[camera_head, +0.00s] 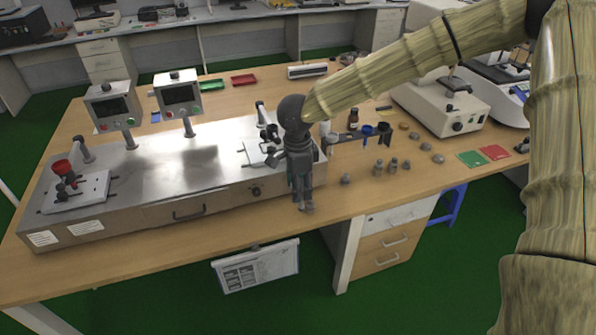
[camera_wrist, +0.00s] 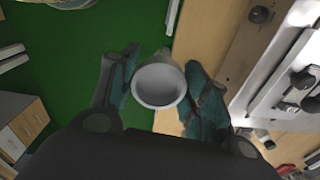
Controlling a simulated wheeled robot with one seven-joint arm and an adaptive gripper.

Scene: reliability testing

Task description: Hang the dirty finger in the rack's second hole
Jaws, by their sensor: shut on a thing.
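My gripper (camera_wrist: 160,85) is shut on a grey, cup-like finger (camera_wrist: 160,92), whose round, hollow end faces the wrist camera. In the head view, my gripper (camera_head: 303,192) points down near the table's front edge, just in front of the right end of the metal machine. The dark rack (camera_head: 352,136) stands on the table to the right of and behind my gripper. A blue cup-like piece (camera_head: 368,129) is at the rack, with a dark piece (camera_head: 384,134) at its right end. The arm and gripper hide part of the rack's left side, and its holes are too small to make out.
The long metal machine (camera_head: 170,165) with two screens fills the table's left. Several small grey pieces (camera_head: 379,168) stand right of my gripper. A brown bottle (camera_head: 353,119) is behind the rack.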

